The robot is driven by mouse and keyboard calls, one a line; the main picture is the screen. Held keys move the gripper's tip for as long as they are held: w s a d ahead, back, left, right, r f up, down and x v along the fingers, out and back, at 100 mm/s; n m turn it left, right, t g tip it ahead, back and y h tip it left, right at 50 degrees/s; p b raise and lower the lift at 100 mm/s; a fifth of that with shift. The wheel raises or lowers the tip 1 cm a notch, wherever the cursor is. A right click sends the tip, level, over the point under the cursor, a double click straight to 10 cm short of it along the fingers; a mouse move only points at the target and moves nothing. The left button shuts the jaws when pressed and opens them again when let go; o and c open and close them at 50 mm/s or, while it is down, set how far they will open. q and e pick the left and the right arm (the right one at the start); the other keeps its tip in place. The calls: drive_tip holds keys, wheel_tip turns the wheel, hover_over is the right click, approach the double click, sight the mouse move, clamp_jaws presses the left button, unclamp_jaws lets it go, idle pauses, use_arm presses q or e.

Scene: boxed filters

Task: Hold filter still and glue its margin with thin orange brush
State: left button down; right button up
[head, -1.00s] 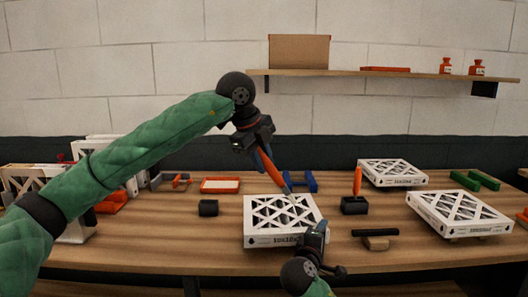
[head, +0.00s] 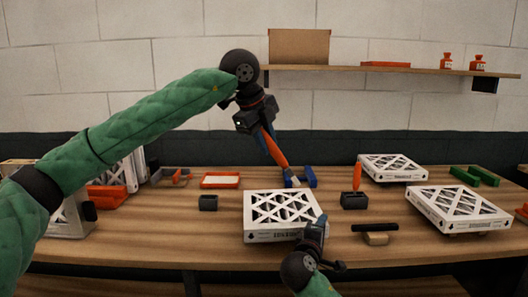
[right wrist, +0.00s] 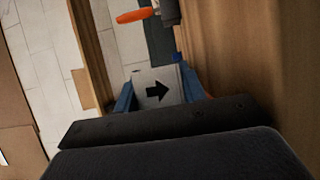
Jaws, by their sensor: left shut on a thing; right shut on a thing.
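The white filter (head: 283,236), with a triangular lattice top, lies flat on the table in the middle of the head view. My left gripper (head: 271,143) is shut on an orange brush (head: 275,153). The brush slants downward, its pale tip near the far edge of the filter; I cannot tell whether it touches. My right gripper (head: 318,229) is shut on the filter's near right corner. In the right wrist view its blue fingers (right wrist: 160,98) flank the filter's side, which bears a black arrow (right wrist: 157,91).
Two more filters (head: 393,167) (head: 459,210) lie to the right. A black holder (head: 354,201) with an orange handle stands beside the middle filter, and a small black block (head: 208,203) to its left. An orange-rimmed tray (head: 220,180) and blue piece (head: 310,176) are behind.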

use_arm(q)
drive_tip(key=shift+w+f+m, duration=0.3)
drive_tip(key=shift+w, duration=0.05)
drive_tip(key=shift+w+a+f+m+g+h, duration=0.15)
drive_tip(key=shift+f+m+g+h, duration=0.2)
drive_tip(key=shift+f+m, duration=0.35)
drive_tip(key=shift+s+f+m+g, duration=0.7)
drive_tip(key=shift+f+m+g, duration=3.25)
drive_tip(key=shift+m, duration=4.15)
drive_tip(key=shift+w+d+f+t, duration=0.75)
drive_tip(key=shift+d+f, duration=1.2)
drive_tip(key=shift+d, duration=1.45)
drive_tip(key=shift+s+a+f, duration=0.25)
drive_tip(key=shift+a+f, duration=0.05)
drive_tip(key=shift+a, duration=0.9)
drive_tip(key=shift+s+a+f, duration=0.25)
drive_tip(key=shift+a+f, duration=0.1)
drive_tip(key=shift+a, duration=0.9)
drive_tip(key=shift+s+a+f, duration=0.25)
drive_tip(key=shift+a+f, duration=0.05)
drive_tip(key=shift+a, duration=0.9)
wheel_tip(320, 180, up, 12)
drive_tip(key=shift+f, duration=0.2)
